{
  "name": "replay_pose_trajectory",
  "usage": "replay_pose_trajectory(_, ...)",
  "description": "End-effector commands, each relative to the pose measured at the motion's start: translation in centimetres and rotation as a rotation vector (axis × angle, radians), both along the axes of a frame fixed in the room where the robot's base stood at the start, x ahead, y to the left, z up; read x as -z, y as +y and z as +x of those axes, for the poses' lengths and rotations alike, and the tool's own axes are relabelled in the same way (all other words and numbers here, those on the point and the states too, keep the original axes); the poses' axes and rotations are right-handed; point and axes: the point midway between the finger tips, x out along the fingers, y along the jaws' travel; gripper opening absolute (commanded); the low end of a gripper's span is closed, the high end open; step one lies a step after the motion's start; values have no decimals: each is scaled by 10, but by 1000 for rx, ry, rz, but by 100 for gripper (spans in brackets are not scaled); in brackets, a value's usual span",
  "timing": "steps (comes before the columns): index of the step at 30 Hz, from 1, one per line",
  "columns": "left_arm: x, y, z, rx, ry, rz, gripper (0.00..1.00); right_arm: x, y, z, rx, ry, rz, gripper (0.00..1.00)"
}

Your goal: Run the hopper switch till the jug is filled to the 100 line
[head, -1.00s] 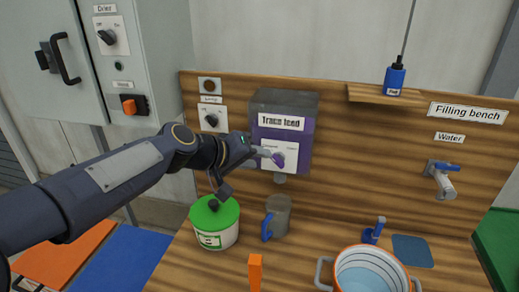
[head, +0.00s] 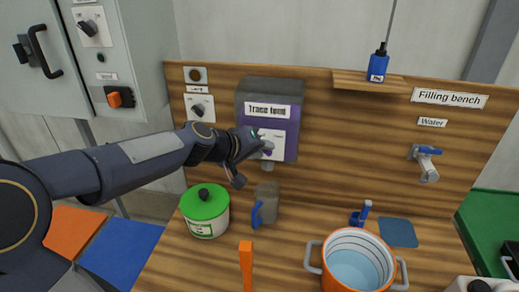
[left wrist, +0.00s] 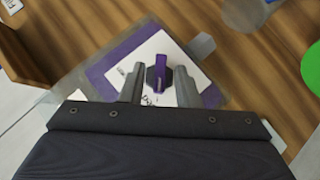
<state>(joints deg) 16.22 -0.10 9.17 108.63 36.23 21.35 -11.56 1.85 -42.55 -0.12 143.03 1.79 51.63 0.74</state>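The trace feed hopper (head: 284,90) is a grey and purple box on the wooden back board. Its purple switch knob (left wrist: 160,70) sits on a white plate (left wrist: 142,57); the plate's words are too small to read. My left gripper (head: 266,149) is at the switch, and in the left wrist view its two fingers (left wrist: 159,87) stand apart on either side of the knob, with gaps showing. The grey see-through jug (head: 267,204) with a blue handle stands upright below the hopper's spout (head: 267,167). Its lines and fill level cannot be made out. My right gripper is out of view.
A white tub with a green lid (head: 206,203) stands left of the jug. An orange upright piece (head: 246,265) and an orange-rimmed pot (head: 314,258) are in front. A water tap (head: 427,165) is at the right. A lamp panel with a knob (head: 200,108) is left of the hopper.

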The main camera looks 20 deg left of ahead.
Motion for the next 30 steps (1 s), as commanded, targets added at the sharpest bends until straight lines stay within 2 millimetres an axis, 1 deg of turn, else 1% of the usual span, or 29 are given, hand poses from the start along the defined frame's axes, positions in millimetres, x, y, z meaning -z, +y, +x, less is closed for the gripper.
replay_pose_trajectory(1,0,0,0,0,0,0,10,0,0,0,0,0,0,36)
replay_pose_trajectory(2,0,0,0,0,0,0,7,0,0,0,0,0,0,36)
replay_pose_trajectory(5,-1,0,0,0,2,3,7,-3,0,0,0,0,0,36)
replay_pose_trajectory(15,-5,-2,0,1,28,88,7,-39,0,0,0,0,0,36)
replay_pose_trajectory(23,-5,-4,0,3,56,200,7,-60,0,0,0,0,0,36)
replay_pose_trajectory(25,0,-6,0,10,62,226,7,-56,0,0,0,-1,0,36)
replay_pose_trajectory(30,-1,-7,0,11,78,288,7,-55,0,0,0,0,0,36)
